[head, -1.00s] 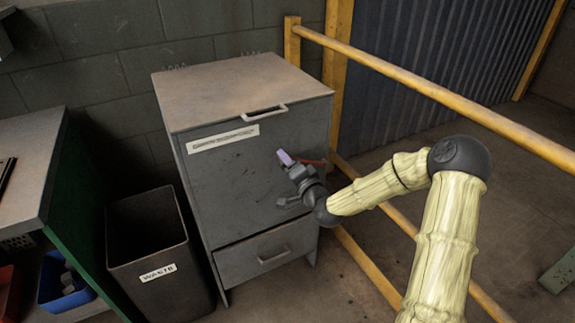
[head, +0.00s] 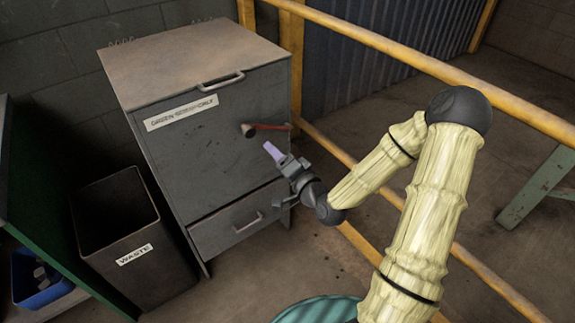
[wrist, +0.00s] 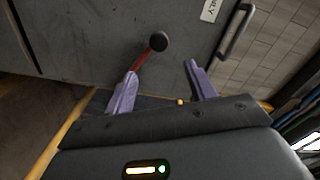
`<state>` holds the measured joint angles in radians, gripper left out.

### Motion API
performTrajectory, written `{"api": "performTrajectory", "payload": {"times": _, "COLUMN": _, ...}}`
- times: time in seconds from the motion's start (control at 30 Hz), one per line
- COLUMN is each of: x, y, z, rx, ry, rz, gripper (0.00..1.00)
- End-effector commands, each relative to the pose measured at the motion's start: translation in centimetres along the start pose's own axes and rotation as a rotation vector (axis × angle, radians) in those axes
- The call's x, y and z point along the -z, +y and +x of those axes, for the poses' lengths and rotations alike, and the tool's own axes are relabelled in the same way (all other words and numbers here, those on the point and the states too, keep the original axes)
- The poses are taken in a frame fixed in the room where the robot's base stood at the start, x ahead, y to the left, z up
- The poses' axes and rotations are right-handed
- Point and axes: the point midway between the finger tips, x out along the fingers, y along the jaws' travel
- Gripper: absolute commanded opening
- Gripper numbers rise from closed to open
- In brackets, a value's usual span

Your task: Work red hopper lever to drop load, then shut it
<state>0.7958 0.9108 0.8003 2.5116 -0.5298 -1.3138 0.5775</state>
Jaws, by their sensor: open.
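The red lever (head: 272,127) sticks out to the right from a dark round hub (head: 250,131) on the front of the grey hopper cabinet (head: 185,165). It lies about level in the head view. My gripper (head: 272,150) is just below and in front of the lever, with nothing held. In the wrist view my gripper (wrist: 162,70) shows its two pale purple fingers spread apart. The lever (wrist: 143,65) runs from the hub (wrist: 158,41) down to the left fingertip, which hides its far end. I cannot tell whether they touch.
The cabinet has a top handle (head: 222,82), a "green scrap only" label (head: 181,112) and a lower drawer (head: 238,220). A black waste bin (head: 120,225) stands to its left. A yellow rail (head: 430,67) runs along the right. A blue bin (head: 38,280) is lower left.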

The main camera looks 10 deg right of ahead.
Motion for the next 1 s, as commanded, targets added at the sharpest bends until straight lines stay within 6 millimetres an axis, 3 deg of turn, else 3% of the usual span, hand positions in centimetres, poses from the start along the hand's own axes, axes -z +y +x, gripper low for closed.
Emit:
{"api": "performTrajectory", "payload": {"times": 0.07, "x": 0.1, "y": 0.0, "z": -1.7, "rx": -0.004, "ry": 0.001, "rz": 0.002, "gripper": 0.55}}
{"api": "performTrajectory", "payload": {"times": 1.0, "x": 0.8, "y": -0.3, "z": -3.4, "rx": 0.001, "ry": 0.006, "rz": 0.003, "gripper": 0.55}}
